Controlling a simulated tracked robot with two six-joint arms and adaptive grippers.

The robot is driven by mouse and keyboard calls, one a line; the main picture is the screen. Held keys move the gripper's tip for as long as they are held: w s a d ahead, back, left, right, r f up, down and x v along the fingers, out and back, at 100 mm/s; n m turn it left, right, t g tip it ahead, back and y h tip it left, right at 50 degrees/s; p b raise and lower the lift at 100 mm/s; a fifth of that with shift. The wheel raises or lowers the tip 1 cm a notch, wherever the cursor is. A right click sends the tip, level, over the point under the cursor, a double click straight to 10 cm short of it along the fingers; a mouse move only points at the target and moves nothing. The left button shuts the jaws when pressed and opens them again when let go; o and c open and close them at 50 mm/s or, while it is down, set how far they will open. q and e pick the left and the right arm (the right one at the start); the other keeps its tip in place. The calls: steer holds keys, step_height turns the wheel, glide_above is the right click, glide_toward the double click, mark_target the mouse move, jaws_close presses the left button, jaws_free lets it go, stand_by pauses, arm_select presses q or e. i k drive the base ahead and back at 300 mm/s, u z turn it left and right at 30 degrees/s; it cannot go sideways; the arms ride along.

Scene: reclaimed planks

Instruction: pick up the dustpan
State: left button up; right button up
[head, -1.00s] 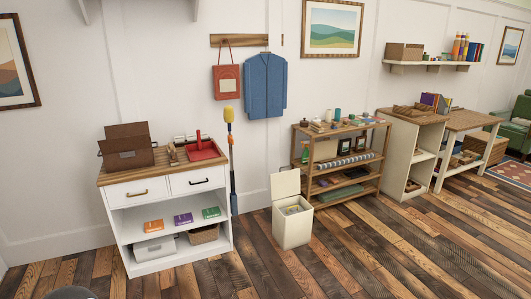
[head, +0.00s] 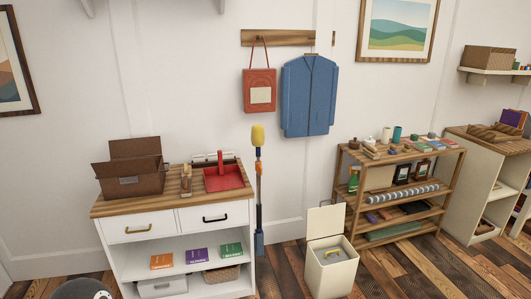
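The red dustpan (head: 224,179) lies on the wooden top of the white cabinet (head: 136,205), near its right end. Its handle stands up toward the back. A small brush-like wooden object (head: 186,181) is just to its left on the same top. Neither of my grippers shows in the head view, so I cannot see their state.
A brown open box (head: 136,175) stands on the cabinet's left part. A yellow-topped pole (head: 258,180) leans at the wall beside the cabinet. An open white bin (head: 331,270) stands on the floor to the right, before a wooden shelf (head: 402,195). Some plank floor shows between cabinet and bin.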

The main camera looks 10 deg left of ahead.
mark_target(221, 178)
steer(key=u, duration=0.2)
steer(key=i, duration=1.35)
steer(key=u, duration=0.6)
steer(key=i, duration=1.2)
steer(key=u, duration=0.35)
